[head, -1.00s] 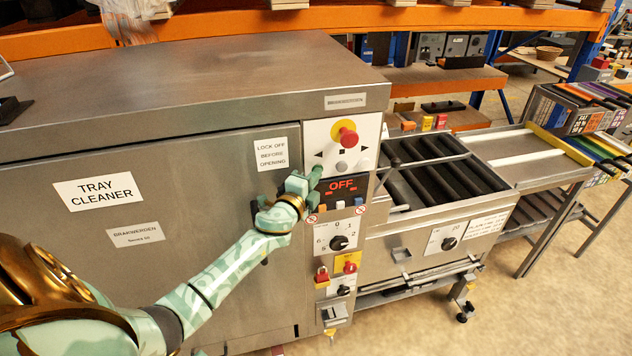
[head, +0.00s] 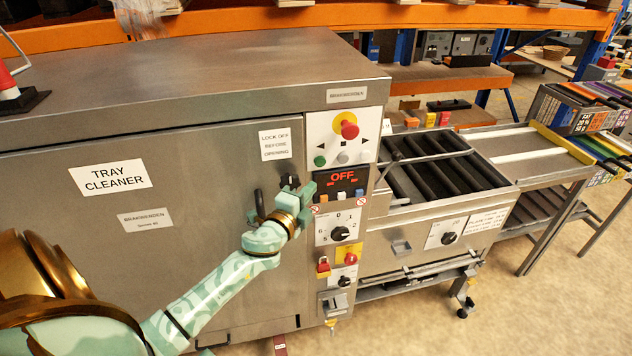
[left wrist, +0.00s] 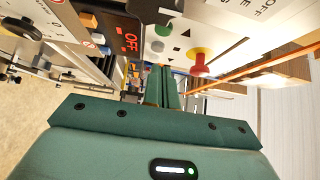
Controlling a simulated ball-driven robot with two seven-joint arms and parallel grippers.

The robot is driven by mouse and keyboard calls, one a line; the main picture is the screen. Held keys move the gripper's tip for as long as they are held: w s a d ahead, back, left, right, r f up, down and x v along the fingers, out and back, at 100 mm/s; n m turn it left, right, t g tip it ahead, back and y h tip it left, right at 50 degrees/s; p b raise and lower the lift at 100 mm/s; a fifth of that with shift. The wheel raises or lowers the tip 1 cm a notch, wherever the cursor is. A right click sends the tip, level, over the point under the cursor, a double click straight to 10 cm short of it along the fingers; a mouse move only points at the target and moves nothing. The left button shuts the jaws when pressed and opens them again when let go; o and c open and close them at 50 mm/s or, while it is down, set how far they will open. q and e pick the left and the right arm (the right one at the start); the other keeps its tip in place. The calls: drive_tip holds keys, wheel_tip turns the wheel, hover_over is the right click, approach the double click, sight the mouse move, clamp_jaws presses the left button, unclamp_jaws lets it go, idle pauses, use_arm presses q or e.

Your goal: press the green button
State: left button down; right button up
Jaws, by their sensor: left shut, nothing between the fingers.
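The green button (head: 320,161) is a small round knob at the lower left of the white control panel (head: 322,124), on the front of the tray cleaner. It also shows in the left wrist view (left wrist: 164,30), above the fingers. My left gripper (head: 309,188) is shut and empty. In the head view its fingertips are just below and left of the button, by the left edge of the display. In the left wrist view the shut fingers (left wrist: 163,84) point towards the panel. My right gripper is not in view.
A red emergency knob (head: 349,130) and a grey button (head: 343,157) are beside the green button. The display (head: 342,180) below reads OFF. A dark door handle (head: 260,203) sticks out left of my gripper. A roller conveyor (head: 440,172) stands at the right.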

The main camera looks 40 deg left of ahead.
use_arm(q)
drive_tip(key=s, duration=0.3)
drive_tip(key=shift+s+d, duration=0.25)
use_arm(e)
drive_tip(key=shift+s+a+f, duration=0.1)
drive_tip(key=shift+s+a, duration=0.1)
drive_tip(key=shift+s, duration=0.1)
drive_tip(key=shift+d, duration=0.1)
use_arm(q)
drive_tip(key=shift+d, duration=0.1)
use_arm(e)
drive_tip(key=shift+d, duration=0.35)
